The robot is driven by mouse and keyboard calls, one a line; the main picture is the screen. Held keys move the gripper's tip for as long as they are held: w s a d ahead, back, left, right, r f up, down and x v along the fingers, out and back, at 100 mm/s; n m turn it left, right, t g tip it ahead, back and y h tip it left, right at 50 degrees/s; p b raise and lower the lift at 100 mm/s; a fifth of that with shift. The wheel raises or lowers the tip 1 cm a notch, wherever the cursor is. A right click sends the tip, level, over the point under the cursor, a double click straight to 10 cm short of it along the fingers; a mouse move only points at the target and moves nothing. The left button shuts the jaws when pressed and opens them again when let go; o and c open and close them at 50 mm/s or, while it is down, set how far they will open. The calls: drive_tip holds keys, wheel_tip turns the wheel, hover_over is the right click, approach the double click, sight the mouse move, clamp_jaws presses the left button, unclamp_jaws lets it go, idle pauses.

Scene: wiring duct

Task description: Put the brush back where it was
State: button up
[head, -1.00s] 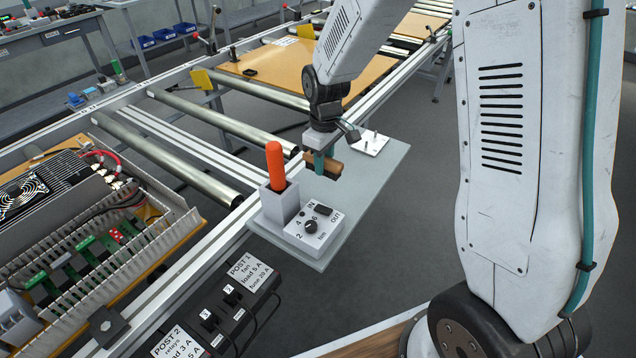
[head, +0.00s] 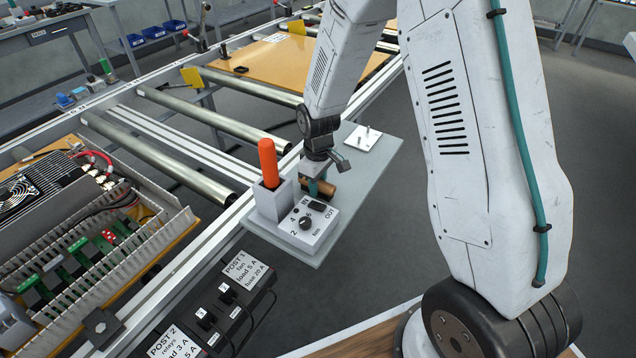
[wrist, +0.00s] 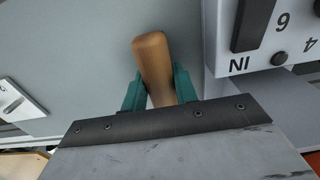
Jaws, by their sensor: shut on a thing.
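The brush shows as a wooden handle (wrist: 152,62) between the teal fingers of my gripper (wrist: 160,92) in the wrist view; its bristles are hidden. In the head view the brown handle (head: 325,188) is low over the grey shelf plate (head: 372,184), just behind the white control box (head: 308,228). My gripper (head: 316,186) is shut on it. I cannot tell whether the brush touches the plate. The control box edge is close beside the handle in the wrist view.
A grey holder (head: 272,200) with an orange-handled tool (head: 268,163) stands left of my gripper. A white plate with pins (head: 362,138) lies at the shelf's far end. Rollers (head: 212,125) and an open wiring panel (head: 88,245) are to the left.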

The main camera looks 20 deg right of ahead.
drive_tip(key=o, duration=1)
drive_tip(key=shift+f, duration=0.1)
drive_tip(key=s+d+r+m, duration=0.1)
drive_tip(key=s+r, duration=0.2)
drive_tip(key=r, duration=0.8)
drive_tip(key=s+r+m, duration=0.1)
drive_tip(key=s+r, duration=0.3)
drive_tip(key=r, duration=0.6)
drive_tip(key=s+r+m, duration=0.1)
drive_tip(key=s+r, duration=0.2)
drive_tip(key=s, duration=0.4)
drive_tip(key=s+d+r+m, duration=0.1)
drive_tip(key=s+r+m, duration=0.1)
drive_tip(key=s, duration=0.6)
drive_tip(key=s+d+r+m+t, duration=0.1)
drive_tip(key=s+r, duration=0.3)
drive_tip(key=s, duration=0.4)
drive_tip(key=shift+m, duration=0.6)
drive_tip(key=shift+w, duration=0.1)
